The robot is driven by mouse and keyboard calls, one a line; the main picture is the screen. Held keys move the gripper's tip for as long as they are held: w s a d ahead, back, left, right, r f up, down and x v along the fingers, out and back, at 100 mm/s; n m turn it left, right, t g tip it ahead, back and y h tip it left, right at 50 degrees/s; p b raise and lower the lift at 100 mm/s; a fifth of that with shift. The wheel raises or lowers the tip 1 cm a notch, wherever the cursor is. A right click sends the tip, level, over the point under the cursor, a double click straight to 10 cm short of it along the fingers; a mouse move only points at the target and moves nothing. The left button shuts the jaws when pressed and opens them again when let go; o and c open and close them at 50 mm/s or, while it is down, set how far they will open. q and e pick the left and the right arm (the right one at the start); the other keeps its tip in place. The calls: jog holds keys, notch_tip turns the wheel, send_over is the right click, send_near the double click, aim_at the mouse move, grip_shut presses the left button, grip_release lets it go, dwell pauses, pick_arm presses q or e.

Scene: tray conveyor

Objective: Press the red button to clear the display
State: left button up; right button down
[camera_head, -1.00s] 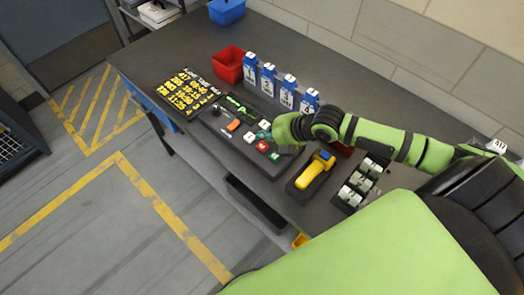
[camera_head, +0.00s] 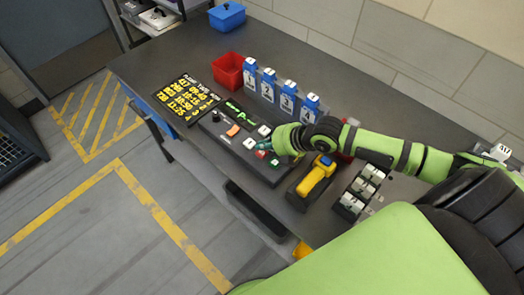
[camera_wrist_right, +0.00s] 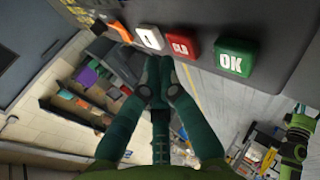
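The red button (camera_head: 261,154), marked CLR, is on the dark control panel (camera_head: 240,158). In the right wrist view the red button (camera_wrist_right: 180,45) sits between a white button (camera_wrist_right: 149,39) and the green OK button (camera_wrist_right: 235,57). My right gripper (camera_head: 264,146) is over the panel near the red button and partly covers the buttons around it. In the wrist view its fingertips (camera_wrist_right: 157,66) are together, with nothing between them, just below the white and red buttons in the picture. Contact cannot be told. A dark strip with green marks (camera_head: 238,108), perhaps the display, is at the panel's back.
A yellow tool with a blue top (camera_head: 316,175) stands right of the panel, near a rack of pale blocks (camera_head: 360,190). Blue numbered holders (camera_head: 288,94), a red bin (camera_head: 229,70) and a board of yellow numbers (camera_head: 187,98) are behind and left.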

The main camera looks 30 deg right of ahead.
aim_at(264, 153)
jog(key=shift+f, duration=0.15)
dwell(0.5)
jog(key=shift+f+b, duration=0.3)
jog(key=shift+f+b, duration=0.3)
jog(key=shift+f, duration=0.15)
dwell(0.6)
dwell(0.3)
jog(key=shift+r+p, duration=0.8)
jog(key=shift+r, duration=0.05)
jog(key=shift+r, duration=0.15)
notch_tip(264, 153, up, 5)
jog(key=p, duration=0.4)
jog(key=shift+p, duration=0.4)
